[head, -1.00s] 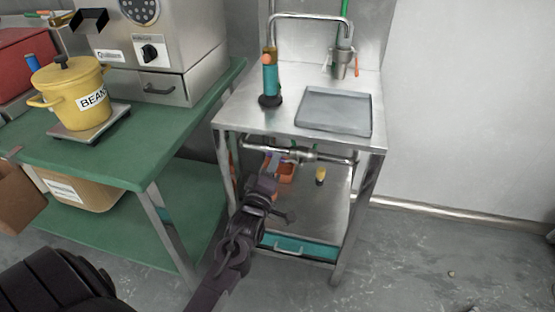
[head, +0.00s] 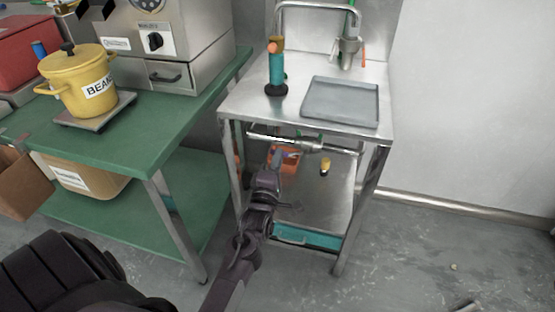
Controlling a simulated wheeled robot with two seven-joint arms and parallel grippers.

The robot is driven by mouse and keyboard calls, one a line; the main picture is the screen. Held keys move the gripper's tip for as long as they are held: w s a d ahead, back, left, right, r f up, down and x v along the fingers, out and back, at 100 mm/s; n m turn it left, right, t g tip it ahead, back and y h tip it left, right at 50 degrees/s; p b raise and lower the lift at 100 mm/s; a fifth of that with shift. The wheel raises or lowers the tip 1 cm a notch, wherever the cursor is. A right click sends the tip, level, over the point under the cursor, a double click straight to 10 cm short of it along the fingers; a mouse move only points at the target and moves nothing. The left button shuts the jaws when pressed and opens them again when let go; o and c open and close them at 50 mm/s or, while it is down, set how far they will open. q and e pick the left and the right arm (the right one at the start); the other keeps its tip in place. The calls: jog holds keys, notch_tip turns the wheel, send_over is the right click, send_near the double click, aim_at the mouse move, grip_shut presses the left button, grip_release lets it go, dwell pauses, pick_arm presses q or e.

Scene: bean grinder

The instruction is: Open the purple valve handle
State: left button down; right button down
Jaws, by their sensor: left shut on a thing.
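A metal pipe with a valve body (head: 310,145) runs across under the steel sink table's top. A small purple part, which looks like the valve handle (head: 286,154), shows just left of and below the valve body, partly hidden by my gripper. My left gripper (head: 276,158) reaches up from below to the pipe. It is shut at the handle, its fingertips small and partly merged with the things behind. The handle's exact angle is hard to tell. My right gripper is not in view.
The steel table (head: 240,105) carries a teal grinder-like tool (head: 277,75), a grey tray (head: 341,101) and a faucet. An orange bin (head: 290,165) and a yellow item (head: 325,167) sit on its lower shelf. A green table (head: 110,135) stands left. The floor at right is mostly clear.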

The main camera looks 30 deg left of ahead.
pick_arm(q)
jog(key=c, duration=1.7)
grip_release()
